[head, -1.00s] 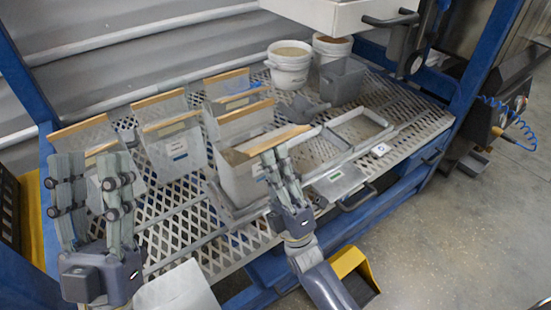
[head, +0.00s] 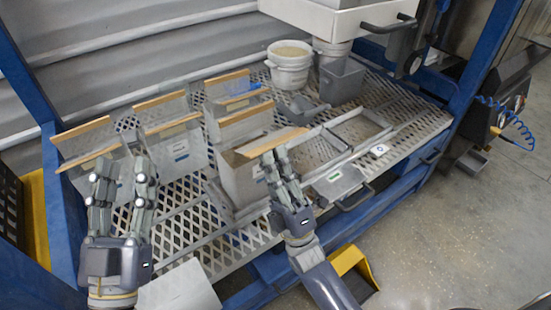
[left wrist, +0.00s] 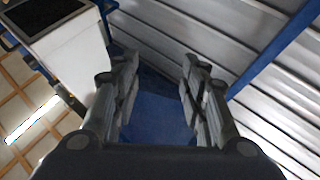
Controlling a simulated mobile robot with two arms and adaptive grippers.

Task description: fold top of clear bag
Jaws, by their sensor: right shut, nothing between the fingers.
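A clear bag with an orange-brown strip along its top (head: 272,143) stands in a grey metal holder (head: 240,180) on the mesh table. Several similar clear bags with strips, such as one at the back (head: 176,148), stand to its left. My right gripper (head: 275,157) is shut and empty, its fingertips at the near side of the holder's bag; I cannot tell whether they touch it. My left gripper (head: 123,178) is open and empty, in front of the leftmost bags (head: 85,140). In the left wrist view its fingers (left wrist: 147,72) are apart with nothing between them.
A white bucket (head: 289,65), a grey bin (head: 341,82) and a scoop (head: 303,108) stand at the back under a white box with a handle (head: 340,20). Blue frame posts (head: 65,195) bound the table.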

